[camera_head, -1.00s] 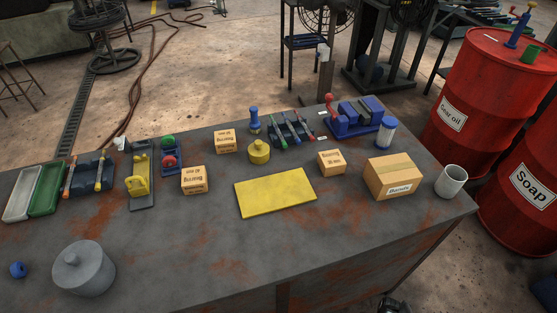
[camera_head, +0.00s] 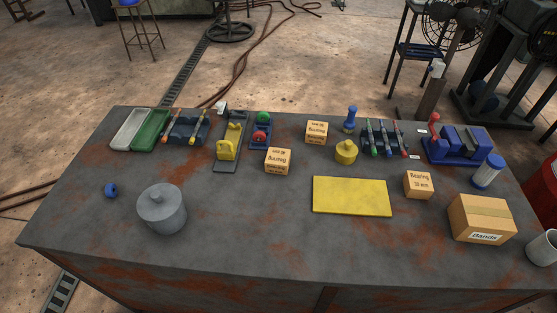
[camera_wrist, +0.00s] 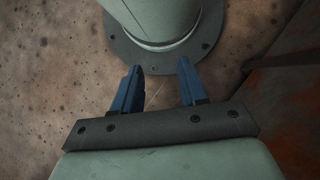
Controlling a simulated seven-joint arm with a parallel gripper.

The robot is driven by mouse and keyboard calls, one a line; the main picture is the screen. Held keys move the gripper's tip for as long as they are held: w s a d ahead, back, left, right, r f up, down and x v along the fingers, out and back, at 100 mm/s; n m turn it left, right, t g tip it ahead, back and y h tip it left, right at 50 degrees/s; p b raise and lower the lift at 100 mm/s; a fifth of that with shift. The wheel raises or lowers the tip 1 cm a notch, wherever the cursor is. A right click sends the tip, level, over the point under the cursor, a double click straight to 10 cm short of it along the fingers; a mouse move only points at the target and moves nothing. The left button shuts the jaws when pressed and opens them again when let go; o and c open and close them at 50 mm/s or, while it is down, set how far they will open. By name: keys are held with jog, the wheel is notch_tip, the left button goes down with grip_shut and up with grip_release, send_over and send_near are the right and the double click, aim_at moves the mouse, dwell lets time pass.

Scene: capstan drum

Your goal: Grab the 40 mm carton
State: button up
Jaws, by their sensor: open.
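Three small brown bearing cartons stand on the grey bench in the head view. One carton (camera_head: 316,132) is at the back middle and another carton (camera_head: 278,160) is nearer and to its left. Both carry labels that look upside down, and their sizes are too small to read surely. A third carton (camera_head: 418,184), right of the yellow plate, has an upright label that seems to read 30 mm. My gripper (camera_wrist: 160,68) shows only in the wrist view. Its blue fingers are apart and empty, above the floor and away from the cartons.
A yellow plate (camera_head: 352,196), yellow weight (camera_head: 346,152) and larger Bands carton (camera_head: 482,218) stand near the cartons. A grey lidded pot (camera_head: 162,208) is at front left. Tool racks and a blue vise (camera_head: 458,145) line the back. The bench's front middle is clear.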

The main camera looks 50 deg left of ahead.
jog(key=shift+o, duration=0.4)
jog(key=o, duration=1)
